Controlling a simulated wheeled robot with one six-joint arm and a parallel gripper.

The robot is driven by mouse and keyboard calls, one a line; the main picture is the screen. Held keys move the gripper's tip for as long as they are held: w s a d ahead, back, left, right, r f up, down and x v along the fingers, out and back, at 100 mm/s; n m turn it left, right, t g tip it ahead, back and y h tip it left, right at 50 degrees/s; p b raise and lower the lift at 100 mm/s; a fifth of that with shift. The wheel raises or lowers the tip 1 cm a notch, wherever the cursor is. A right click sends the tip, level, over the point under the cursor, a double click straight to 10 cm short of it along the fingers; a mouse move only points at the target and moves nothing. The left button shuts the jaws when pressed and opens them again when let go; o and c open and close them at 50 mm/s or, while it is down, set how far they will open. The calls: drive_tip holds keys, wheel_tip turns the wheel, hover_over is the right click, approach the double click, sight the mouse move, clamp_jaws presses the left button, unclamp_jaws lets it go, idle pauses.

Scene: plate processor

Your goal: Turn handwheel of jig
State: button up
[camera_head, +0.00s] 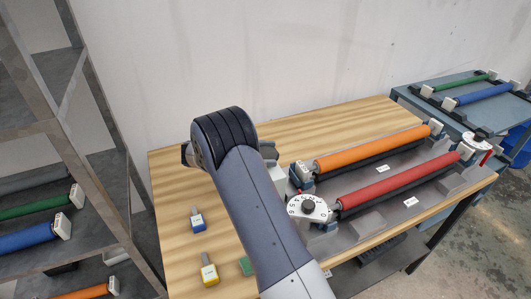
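The jig (365,225) is a grey fixture on the wooden table, holding an orange roller (370,148) and a red roller (395,182). At its near left end is the handwheel (309,207), a white disc with dark markings and a dark hub.
A metal shelf (110,125) with rollers stands left. A blue bench (425,100) with another jig stands right.

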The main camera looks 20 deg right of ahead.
sight(266, 152)
drive_tip(key=o, duration=0.4)
drive_tip(key=shift+r, duration=0.15)
wheel_tip(266, 152, up, 10)
drive_tip(key=p, duration=0.9)
drive_tip(key=shift+p, duration=0.3)
